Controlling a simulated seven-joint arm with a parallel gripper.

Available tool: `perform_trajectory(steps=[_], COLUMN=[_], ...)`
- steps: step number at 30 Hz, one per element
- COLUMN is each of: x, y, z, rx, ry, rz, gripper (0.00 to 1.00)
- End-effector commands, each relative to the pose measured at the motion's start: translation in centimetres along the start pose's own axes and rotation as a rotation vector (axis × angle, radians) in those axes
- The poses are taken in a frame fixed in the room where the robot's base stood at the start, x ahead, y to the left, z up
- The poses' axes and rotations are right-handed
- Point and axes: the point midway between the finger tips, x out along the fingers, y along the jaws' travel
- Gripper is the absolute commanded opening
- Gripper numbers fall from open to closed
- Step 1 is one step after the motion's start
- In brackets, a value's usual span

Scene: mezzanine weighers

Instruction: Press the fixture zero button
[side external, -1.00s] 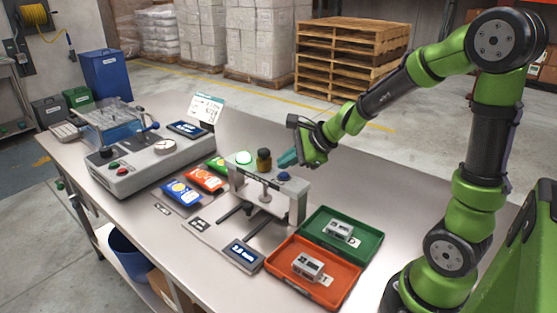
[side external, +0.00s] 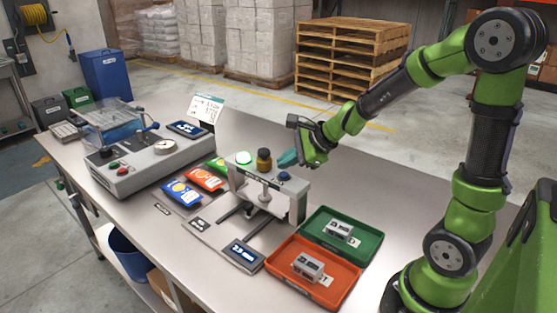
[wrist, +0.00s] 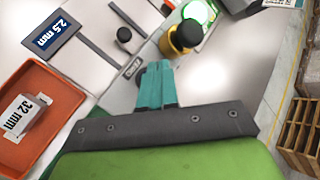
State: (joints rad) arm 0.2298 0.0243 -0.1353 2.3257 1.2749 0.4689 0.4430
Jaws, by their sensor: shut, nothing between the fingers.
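The grey fixture (side external: 300,205) stands mid-table. A blue button (side external: 284,176) sits on its top at the right end; I cannot read any zero marking on it. My gripper (side external: 286,159) is shut and empty, its teal fingertips just above and behind that button in the side view, apparently apart from it. In the wrist view the closed fingertips (wrist: 155,84) point at the fixture's top edge and cover the blue button's area. The fixture's display (side external: 243,253) reads about 2.5 mm, and it also shows in the wrist view (wrist: 52,33).
A green-topped round lamp or button (side external: 243,158) and an amber jar-like part with a dark cap (side external: 264,160) stand close to the fingers. An orange tray (side external: 335,286) and a green tray (side external: 365,248) lie at the right. A grey weigher (side external: 135,172) stands left.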

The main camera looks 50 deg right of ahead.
Motion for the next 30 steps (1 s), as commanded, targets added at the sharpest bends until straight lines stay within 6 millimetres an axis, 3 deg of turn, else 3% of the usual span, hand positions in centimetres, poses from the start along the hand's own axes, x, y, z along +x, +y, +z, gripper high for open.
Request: perform_trajectory(steps=[30], x=[0.93], y=[0.71], z=[-0.69], rx=[0.002], ry=[0.000], rz=[0.002], gripper=[0.00])
